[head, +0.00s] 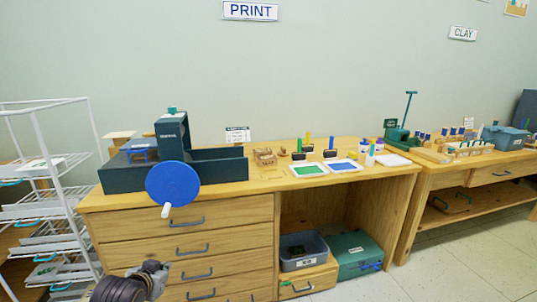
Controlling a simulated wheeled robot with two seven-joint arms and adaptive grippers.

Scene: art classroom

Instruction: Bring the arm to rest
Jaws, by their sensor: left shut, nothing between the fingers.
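My left gripper (152,270) shows at the bottom left of the head view, low in front of the wooden drawers. It is shut with nothing in it. It touches nothing that I can see. The dark ribbed part of my left arm lies below it at the frame's bottom edge. My right gripper is not in the view.
A wooden drawer bench (235,215) stands ahead, with a dark press (120,178) and its blue wheel (173,184) on top. Green (309,170) and blue (342,166) ink trays lie to the right. A white wire rack (60,205) stands left. Floor is clear at right.

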